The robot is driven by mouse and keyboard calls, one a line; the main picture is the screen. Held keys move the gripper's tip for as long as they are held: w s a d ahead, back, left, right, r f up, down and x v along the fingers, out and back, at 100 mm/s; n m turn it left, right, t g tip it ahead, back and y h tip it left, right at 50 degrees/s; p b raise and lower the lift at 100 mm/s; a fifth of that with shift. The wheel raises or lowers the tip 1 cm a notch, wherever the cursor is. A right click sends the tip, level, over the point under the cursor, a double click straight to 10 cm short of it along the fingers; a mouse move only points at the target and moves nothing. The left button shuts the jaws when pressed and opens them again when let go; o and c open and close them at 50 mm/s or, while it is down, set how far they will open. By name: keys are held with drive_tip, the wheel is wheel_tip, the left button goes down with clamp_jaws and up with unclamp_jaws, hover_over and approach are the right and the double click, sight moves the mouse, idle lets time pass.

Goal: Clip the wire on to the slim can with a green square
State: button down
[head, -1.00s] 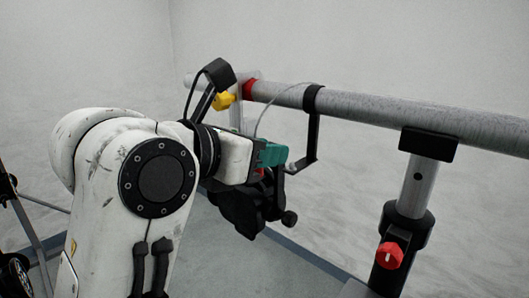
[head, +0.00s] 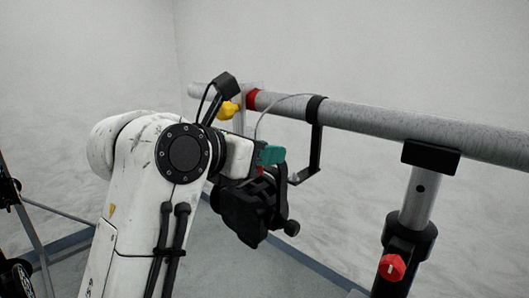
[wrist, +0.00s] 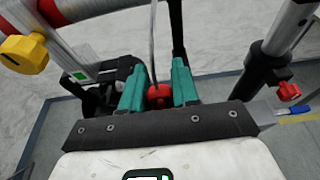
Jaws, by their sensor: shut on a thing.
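My gripper (wrist: 158,85) has teal fingers, shut on a red piece (wrist: 160,95) at the end of the thin grey wire (wrist: 153,42). In the head view the gripper (head: 271,155) is just above and against the outline of a black can (head: 245,208) hanging below the rail; whether they touch I cannot tell. The wire (head: 278,104) arcs from there up to the rail. In the wrist view a small green square (wrist: 78,76) shows left of the fingers, beside dark can parts (wrist: 105,88). My arm and gripper hide part of the can.
A grey rail (head: 380,122) crosses the head view, with a black bracket (head: 318,140) right of the gripper. A yellow knob (head: 228,110) is close on the left. A stand (head: 418,200) with a red knob (head: 391,267) holds the rail on the right.

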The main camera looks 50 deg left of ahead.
drive_tip(key=shift+w+a+f+p, duration=0.1)
drive_tip(key=shift+w+a+p, duration=0.6)
drive_tip(key=shift+a, duration=0.7)
drive_tip(key=shift+w+a+r+p, duration=0.1)
drive_tip(key=shift+w+a+p, duration=0.35)
drive_tip(key=shift+w+a, duration=0.8)
drive_tip(key=shift+w+a+f+p, duration=0.1)
drive_tip(key=shift+w+a+p, duration=0.5)
drive_tip(key=shift+a, duration=1)
drive_tip(key=shift+f+b, duration=0.45)
drive_tip(key=shift+f, duration=0.9)
idle(0.5)
drive_tip(key=c, duration=0.8)
unclamp_jaws()
drive_tip(key=shift+s+r, duration=0.15)
drive_tip(key=shift+s, duration=0.3)
drive_tip(key=b+v, duration=0.3)
drive_tip(key=v, duration=0.6)
drive_tip(key=shift+s+d+r, duration=0.15)
drive_tip(key=shift+s+r, duration=0.05)
drive_tip(key=shift+s, duration=0.1)
